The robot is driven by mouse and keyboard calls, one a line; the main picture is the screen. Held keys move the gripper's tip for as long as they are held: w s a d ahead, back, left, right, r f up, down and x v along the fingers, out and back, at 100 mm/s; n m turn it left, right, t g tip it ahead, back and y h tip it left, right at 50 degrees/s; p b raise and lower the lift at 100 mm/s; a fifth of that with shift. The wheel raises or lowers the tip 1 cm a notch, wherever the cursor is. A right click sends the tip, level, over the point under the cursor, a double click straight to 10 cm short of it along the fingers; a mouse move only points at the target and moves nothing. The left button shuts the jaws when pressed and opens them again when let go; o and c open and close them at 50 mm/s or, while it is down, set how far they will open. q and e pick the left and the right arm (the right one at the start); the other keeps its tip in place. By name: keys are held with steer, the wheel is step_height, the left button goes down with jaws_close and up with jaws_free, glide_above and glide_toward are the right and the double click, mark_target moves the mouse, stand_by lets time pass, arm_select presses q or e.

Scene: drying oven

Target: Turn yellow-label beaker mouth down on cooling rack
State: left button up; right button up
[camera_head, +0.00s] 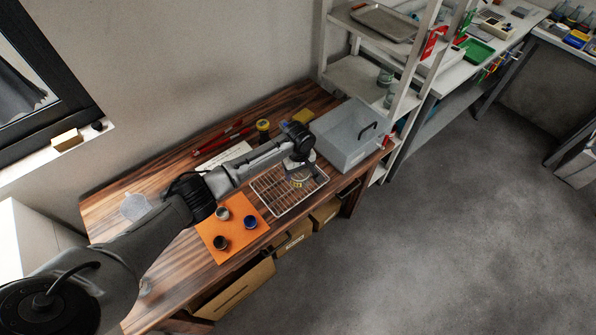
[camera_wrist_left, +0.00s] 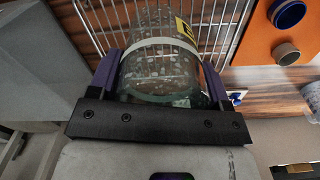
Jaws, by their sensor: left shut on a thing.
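The glass beaker (camera_wrist_left: 160,68) with a yellow label (camera_wrist_left: 186,28) is between the purple fingers of my left gripper (camera_wrist_left: 160,72) in the left wrist view. The gripper is shut on it. A white band goes round the glass, and pale spots show on it. I cannot tell for sure which end is the mouth. The wire cooling rack (camera_head: 273,204) lies on the wooden bench, and my left gripper (camera_head: 299,172) is over its far right part in the head view. Rack wires (camera_wrist_left: 228,30) show behind the beaker. Whether the beaker touches the rack is unclear. My right gripper is not in view.
An orange mat (camera_head: 237,243) with three small dark-rimmed containers lies left of the rack. A grey box with a black handle (camera_head: 344,140) stands close on the right. Red tongs (camera_head: 222,135) and a yellow-black item (camera_head: 263,126) lie behind. The rack's near part is bare.

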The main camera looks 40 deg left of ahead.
mark_target(298, 181)
arm_select(q)
steer(key=shift+a+f, duration=0.1)
steer(key=shift+f, duration=0.1)
stand_by(0.3)
steer(key=shift+s+f+b, duration=0.1)
steer(key=shift+f+b, duration=0.35)
steer(key=shift+f, duration=2.1)
steer(key=shift+f, duration=0.15)
steer(key=shift+f, duration=0.3)
